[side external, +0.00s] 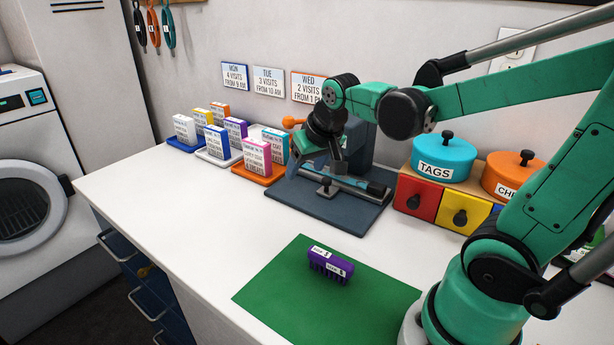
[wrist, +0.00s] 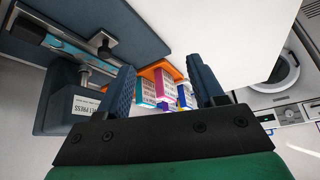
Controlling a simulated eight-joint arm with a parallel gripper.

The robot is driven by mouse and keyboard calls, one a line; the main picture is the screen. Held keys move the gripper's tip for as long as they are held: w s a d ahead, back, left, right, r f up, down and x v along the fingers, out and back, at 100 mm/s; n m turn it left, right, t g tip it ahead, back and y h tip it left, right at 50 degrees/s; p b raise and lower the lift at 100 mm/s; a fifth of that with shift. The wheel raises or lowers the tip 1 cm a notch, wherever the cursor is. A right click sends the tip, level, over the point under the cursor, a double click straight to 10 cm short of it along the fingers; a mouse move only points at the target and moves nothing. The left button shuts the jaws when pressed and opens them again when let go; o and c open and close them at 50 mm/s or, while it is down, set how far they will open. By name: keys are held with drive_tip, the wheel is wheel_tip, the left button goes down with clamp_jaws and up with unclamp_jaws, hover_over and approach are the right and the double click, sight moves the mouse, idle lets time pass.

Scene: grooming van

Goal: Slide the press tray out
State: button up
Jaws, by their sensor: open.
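The press (side external: 360,150) is a dark blue-grey block on a flat base plate (side external: 322,207) at the back of the counter. In the side view the tray (side external: 350,184) is partly behind my arm. My gripper (side external: 318,163) is open above the left part of the base, fingers apart (wrist: 165,85), nothing between them.
Several small labelled boxes stand in coloured trays (side external: 262,176) left of the press. Right of it are drawers (side external: 416,197) with a teal TAGS pot (side external: 444,160) and an orange pot (side external: 512,176). A purple block (side external: 330,265) lies on a green mat (side external: 275,290). The counter's front left is clear.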

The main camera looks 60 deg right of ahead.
sight(327, 179)
drive_tip(key=shift+w+d+f+m+g+h, duration=0.2)
drive_tip(key=shift+w+d+f+m+g, duration=0.4)
drive_tip(key=shift+d+f, duration=1.25)
drive_tip(key=shift+w+d+f+m+g+h, duration=0.1)
drive_tip(key=shift+w+d+f+m+h, duration=0.2)
drive_tip(key=shift+d+f+m, duration=1.35)
drive_tip(key=shift+w+d+f+n+g+h, duration=0.1)
drive_tip(key=shift+w+d+f+g, duration=0.35)
drive_tip(key=shift+d+f, duration=1.5)
drive_tip(key=shift+w+d+r, duration=0.1)
drive_tip(key=shift+d+r, duration=0.5)
drive_tip(key=shift+r, duration=0.1)
clamp_jaws()
